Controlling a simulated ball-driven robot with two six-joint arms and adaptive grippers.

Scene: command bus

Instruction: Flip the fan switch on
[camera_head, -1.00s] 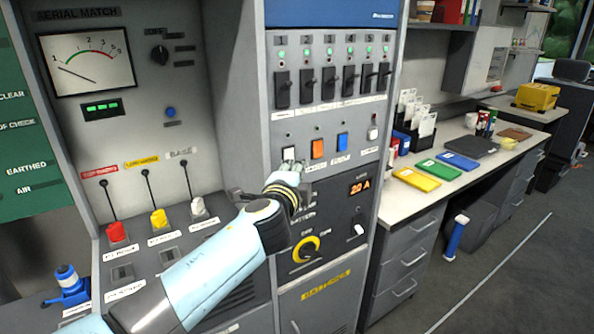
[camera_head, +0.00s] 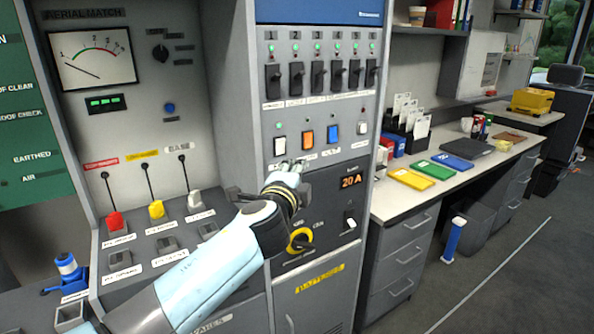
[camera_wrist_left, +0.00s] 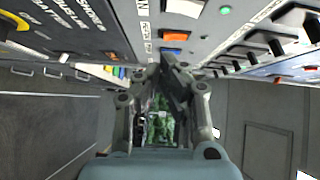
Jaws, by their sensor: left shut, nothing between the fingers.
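A row of rockers sits on the grey panel: a white rocker (camera_head: 280,146), an orange rocker (camera_head: 307,138) and a blue rocker (camera_head: 333,134). A small white switch (camera_head: 362,128) is at their right. I cannot read which label says fan. A green lamp (camera_head: 279,126) glows above the white rocker. My left gripper (camera_head: 297,165) is shut and empty, just below the white and orange rockers, apart from the white one. The wrist view shows the white rocker (camera_wrist_left: 185,7), orange rocker (camera_wrist_left: 176,37) and blue rocker (camera_wrist_left: 171,50) beyond the fingers. My right gripper is not in view.
Black toggles (camera_head: 319,75) with green lamps are above the rockers. A yellow-ringed knob (camera_head: 299,239) and a 20 A display (camera_head: 351,181) are below. Levers with red, yellow and white handles (camera_head: 157,210) stand left. A desk (camera_head: 390,203) with folders is at right.

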